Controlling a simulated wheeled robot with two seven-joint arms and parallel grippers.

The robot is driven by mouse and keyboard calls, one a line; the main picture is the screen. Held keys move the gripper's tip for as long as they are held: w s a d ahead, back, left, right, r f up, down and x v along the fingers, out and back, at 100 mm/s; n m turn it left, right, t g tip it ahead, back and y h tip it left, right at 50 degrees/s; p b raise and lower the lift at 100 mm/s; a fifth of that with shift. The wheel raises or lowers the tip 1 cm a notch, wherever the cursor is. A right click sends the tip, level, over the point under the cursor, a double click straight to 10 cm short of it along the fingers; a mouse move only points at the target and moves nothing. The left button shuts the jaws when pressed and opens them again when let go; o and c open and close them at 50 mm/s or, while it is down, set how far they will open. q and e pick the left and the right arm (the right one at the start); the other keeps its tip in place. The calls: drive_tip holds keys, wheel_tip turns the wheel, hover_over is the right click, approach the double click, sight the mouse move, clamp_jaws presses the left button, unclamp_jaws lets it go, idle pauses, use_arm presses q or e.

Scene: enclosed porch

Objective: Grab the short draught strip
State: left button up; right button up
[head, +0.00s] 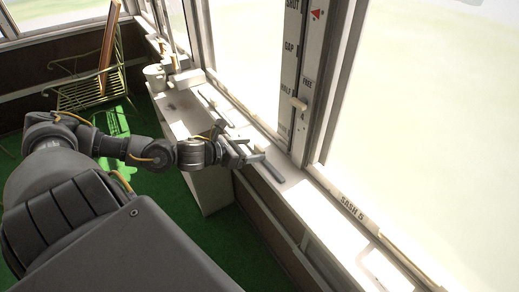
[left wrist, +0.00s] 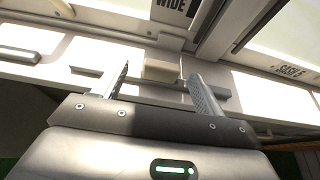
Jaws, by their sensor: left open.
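My left gripper (head: 259,153) is open over the white sill. Its two fingers also show in the left wrist view (left wrist: 158,85), apart, with a small beige block (left wrist: 160,70) beyond them. A grey strip (head: 271,171) lies on the sill by the fingertips; part of it shows behind the right finger in the left wrist view (left wrist: 226,90). Another dark strip (left wrist: 86,71) lies to the left in the left wrist view. I cannot tell for sure which one is the short draught strip. My right gripper is not in view.
A tall marked board (head: 297,75) stands against the window frame beside the gripper. A white cup (head: 154,77) stands at the far end of the white surface. A slatted green chair (head: 90,90) is at the back left. A "SASH 5" label (head: 353,209) is on the sill.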

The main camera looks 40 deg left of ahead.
sight(262, 148)
use_arm(q)
drive_tip(key=shift+w+d+f, duration=0.2)
drive_tip(key=shift+w, duration=0.2)
drive_tip(key=shift+w+d+p, duration=0.15)
drive_tip(key=shift+w+p, duration=0.2)
drive_tip(key=shift+w, duration=0.1)
drive_tip(key=p+x, duration=0.1)
drive_tip(key=x, duration=0.2)
drive_tip(key=shift+w+f, duration=0.15)
drive_tip(key=shift+w+d+f, duration=0.2)
drive_tip(key=shift+w+f, duration=0.1)
drive_tip(key=shift+w, duration=0.05)
drive_tip(key=c, duration=1.1)
drive_tip(key=shift+r, duration=0.1)
